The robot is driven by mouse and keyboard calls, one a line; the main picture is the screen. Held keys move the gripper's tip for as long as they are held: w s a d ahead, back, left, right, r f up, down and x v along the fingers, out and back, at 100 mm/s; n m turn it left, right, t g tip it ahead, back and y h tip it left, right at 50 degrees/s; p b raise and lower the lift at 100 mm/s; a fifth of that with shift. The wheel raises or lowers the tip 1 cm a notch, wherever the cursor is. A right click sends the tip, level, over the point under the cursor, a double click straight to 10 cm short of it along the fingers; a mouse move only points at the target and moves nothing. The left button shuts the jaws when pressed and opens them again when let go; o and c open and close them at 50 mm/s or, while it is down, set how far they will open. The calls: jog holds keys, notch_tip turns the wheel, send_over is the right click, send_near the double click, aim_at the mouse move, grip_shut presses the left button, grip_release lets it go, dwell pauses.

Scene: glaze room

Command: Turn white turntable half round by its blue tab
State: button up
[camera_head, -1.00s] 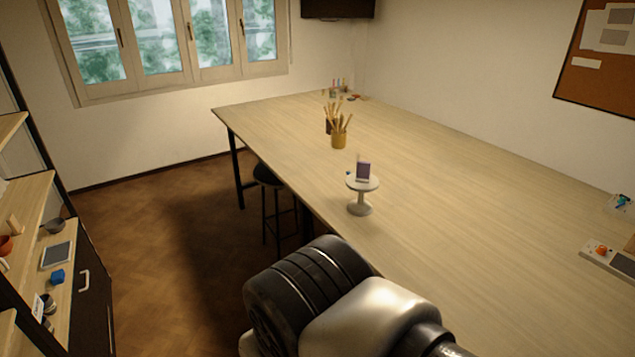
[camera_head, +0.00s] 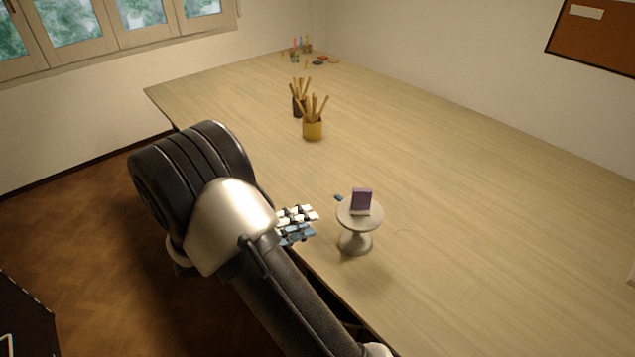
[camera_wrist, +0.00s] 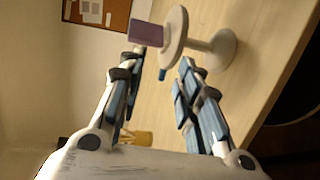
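The white turntable (camera_head: 359,213) stands upright on its pedestal foot on the table, near the front edge. The blue tab (camera_head: 339,198) sticks out from the disc's left rim. In the wrist view the turntable (camera_wrist: 172,40) appears sideways, with the blue tab (camera_wrist: 163,74) at its lower rim. My gripper (camera_head: 298,225) is left of the turntable, apart from it. In the wrist view my gripper (camera_wrist: 158,82) has its fingers spread with nothing between them, and the tab lies ahead of the gap.
The wooden table (camera_head: 480,230) is mostly clear around the turntable. Small bottles (camera_head: 301,46) are at the far corner. A cork board (camera_head: 598,36) hangs on the wall.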

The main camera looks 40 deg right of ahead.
aim_at(337, 200)
jog(key=w+f+n+t+h, duration=0.2)
jog(key=w+f+t, duration=0.15)
jog(key=f, duration=0.25)
jog(key=d, duration=0.5)
jog(key=w+d, duration=0.1)
jog(key=d, duration=0.4)
jog(key=w+d+b, duration=0.1)
jog(key=d, duration=0.5)
jog(key=shift+r, duration=0.2)
jog(key=shift+c, duration=0.3)
grip_shut()
jog(key=shift+f, duration=0.1)
